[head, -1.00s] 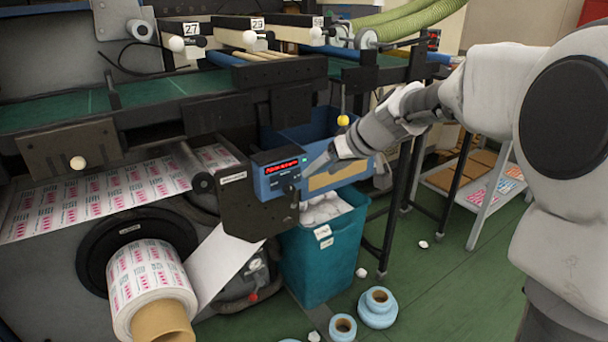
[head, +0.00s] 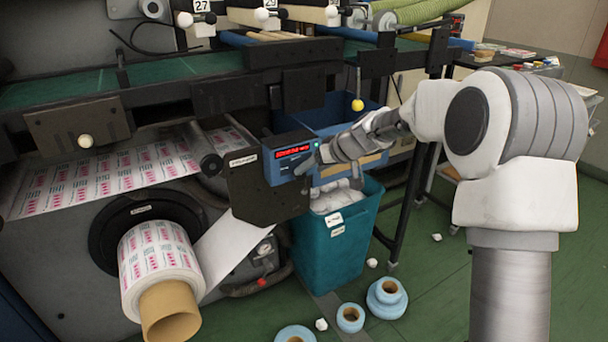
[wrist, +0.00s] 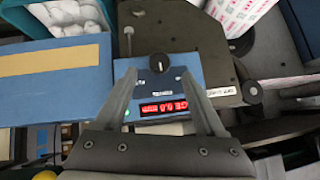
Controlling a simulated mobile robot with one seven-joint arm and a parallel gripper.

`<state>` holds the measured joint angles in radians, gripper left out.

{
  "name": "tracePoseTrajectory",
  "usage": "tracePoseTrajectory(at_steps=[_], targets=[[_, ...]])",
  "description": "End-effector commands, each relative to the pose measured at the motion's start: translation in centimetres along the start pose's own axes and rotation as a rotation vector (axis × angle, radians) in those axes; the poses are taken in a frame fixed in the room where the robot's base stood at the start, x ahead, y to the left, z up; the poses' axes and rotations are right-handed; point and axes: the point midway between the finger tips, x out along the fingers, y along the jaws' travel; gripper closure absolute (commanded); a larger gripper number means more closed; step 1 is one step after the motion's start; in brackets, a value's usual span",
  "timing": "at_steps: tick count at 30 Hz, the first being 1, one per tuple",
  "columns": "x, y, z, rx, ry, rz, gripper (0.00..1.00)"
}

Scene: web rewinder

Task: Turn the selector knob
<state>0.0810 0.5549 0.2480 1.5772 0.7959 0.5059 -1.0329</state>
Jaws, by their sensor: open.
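The selector knob (wrist: 160,62) is a small black knob with a light pointer mark on a blue control panel (wrist: 190,76). In the wrist view it lies between and just beyond the fingertips of my gripper (wrist: 163,72), which is open and not visibly touching it. The panel has a red lit display (wrist: 164,108). In the head view the blue panel (head: 285,166) is mounted on a black plate, and my gripper (head: 308,166) is at its right side. The knob is hidden behind my gripper there.
A teal bin (head: 335,250) with white scraps stands below the panel, and a blue box (head: 325,122) is behind. A printed label roll (head: 155,262) is at the lower left. Blue-edged rolls (head: 386,298) lie on the green floor. A yellow ball (head: 357,105) hangs above my arm.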

Motion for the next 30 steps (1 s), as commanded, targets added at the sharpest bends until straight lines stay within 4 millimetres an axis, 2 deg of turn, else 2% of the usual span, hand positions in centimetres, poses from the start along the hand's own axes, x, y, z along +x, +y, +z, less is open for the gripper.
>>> tracePoseTrajectory(at_steps=[3, 9, 21, 30], targets=[[2.3, -0.1, 0.1, 0.0, -0.001, -0.001, 0.28], [4.5, 0.0, 0.0, -0.001, 0.0, 0.0, 0.28], [5.1, 0.1, -0.1, -0.001, 0.001, 0.001, 0.28], [5.1, 0.0, 0.0, -0.001, 0.001, 0.001, 0.82]])
